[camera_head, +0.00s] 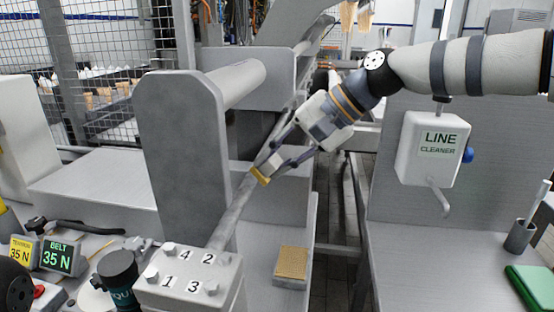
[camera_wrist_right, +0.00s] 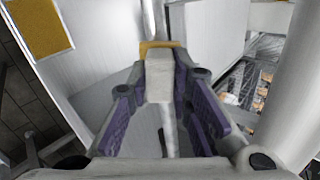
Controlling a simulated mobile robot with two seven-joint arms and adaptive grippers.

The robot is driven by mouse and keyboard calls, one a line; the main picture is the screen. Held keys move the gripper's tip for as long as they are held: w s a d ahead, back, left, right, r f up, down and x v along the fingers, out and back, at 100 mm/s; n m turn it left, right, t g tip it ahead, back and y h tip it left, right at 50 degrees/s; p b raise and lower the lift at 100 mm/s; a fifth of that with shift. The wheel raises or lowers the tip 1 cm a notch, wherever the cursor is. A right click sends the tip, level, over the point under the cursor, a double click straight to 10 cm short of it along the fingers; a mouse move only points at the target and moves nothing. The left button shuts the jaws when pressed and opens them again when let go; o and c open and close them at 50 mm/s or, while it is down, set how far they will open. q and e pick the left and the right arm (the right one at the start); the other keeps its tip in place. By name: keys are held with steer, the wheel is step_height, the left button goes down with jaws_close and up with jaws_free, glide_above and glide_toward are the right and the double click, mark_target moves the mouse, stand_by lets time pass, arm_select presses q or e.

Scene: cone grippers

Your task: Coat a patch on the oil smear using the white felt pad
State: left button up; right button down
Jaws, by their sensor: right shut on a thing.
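My right gripper (camera_head: 277,157) reaches in from the upper right. It is shut on a pale block with a yellow end (camera_head: 260,176), held in the air in front of the grey roller frame. In the right wrist view the pale block (camera_wrist_right: 159,85) sits between the purple-lined fingers (camera_wrist_right: 160,95), its yellow end pointing away. I cannot tell whether this is the white felt pad, as its end face is hidden. No oil smear can be made out in either view. My left gripper is not in view.
A LINE CLEANER dispenser (camera_head: 430,148) with a spout hangs at the right above a grey bench. A tan textured pad (camera_head: 291,263) lies on a low ledge. A numbered block (camera_head: 190,280) stands in front. A green book-like thing (camera_head: 533,286) and cup (camera_head: 520,237) stand right.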

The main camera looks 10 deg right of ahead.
steer(key=shift+x, duration=1)
